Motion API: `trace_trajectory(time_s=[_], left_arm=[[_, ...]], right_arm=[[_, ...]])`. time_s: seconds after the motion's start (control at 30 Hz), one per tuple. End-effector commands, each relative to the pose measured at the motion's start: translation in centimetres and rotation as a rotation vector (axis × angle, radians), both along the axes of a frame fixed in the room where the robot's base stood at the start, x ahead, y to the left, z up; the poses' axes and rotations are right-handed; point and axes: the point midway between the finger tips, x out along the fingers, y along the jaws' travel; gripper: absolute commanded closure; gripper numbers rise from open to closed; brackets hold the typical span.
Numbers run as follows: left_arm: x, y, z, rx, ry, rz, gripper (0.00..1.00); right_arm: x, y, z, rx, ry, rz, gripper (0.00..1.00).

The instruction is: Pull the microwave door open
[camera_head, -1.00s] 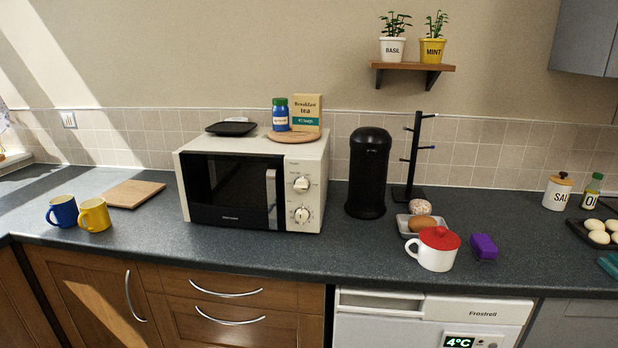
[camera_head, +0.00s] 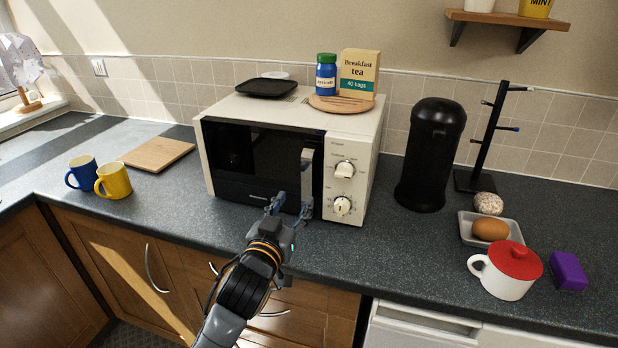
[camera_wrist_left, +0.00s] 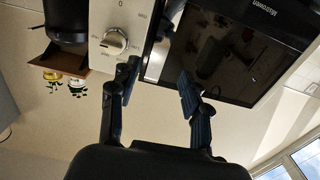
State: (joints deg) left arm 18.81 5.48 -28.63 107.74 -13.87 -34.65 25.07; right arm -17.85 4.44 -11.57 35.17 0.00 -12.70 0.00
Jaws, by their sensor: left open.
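The cream microwave (camera_head: 215,150) stands on the dark counter with its black door (camera_head: 262,165) shut. The pale vertical handle (camera_head: 307,168) is at the door's right edge, beside the control panel. My left gripper (camera_head: 290,207) is open and empty in front of the handle's lower end. In the left wrist view its two fingers (camera_wrist_left: 158,76) are spread, with the handle (camera_wrist_left: 157,58) showing between them and the panel dial (camera_wrist_left: 114,42) to the left. I cannot tell whether a finger touches the handle. My right gripper is not in view.
A black tray (camera_head: 267,88), blue jar (camera_head: 326,75) and tea box (camera_head: 359,72) sit on the microwave. A black canister (camera_head: 431,155) stands to its right. A yellow mug (camera_head: 114,181) and blue mug (camera_head: 83,173) stand left. The counter before the door is clear.

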Motion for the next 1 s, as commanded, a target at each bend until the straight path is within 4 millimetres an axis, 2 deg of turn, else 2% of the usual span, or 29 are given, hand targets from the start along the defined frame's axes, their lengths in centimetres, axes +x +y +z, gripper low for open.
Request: trace_trajectory(time_s=[0.2,0.37,0.5,0.7,1.0], left_arm=[[3.9,-1.3,0.2,0.001,0.000,0.000,0.53],[6.2,-2.1,0.2,0.000,0.001,0.000,0.53],[7.8,-2.6,0.1,-0.001,0.001,0.000,0.53],[8.9,-2.9,0.0,0.000,0.001,0.000,0.53],[9.0,-3.0,0.0,-0.001,0.001,0.000,0.53]], right_arm=[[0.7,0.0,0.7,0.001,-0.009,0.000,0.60],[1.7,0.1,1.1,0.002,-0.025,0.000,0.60],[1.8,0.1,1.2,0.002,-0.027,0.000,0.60],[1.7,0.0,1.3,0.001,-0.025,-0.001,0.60],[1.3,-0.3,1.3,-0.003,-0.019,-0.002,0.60]])
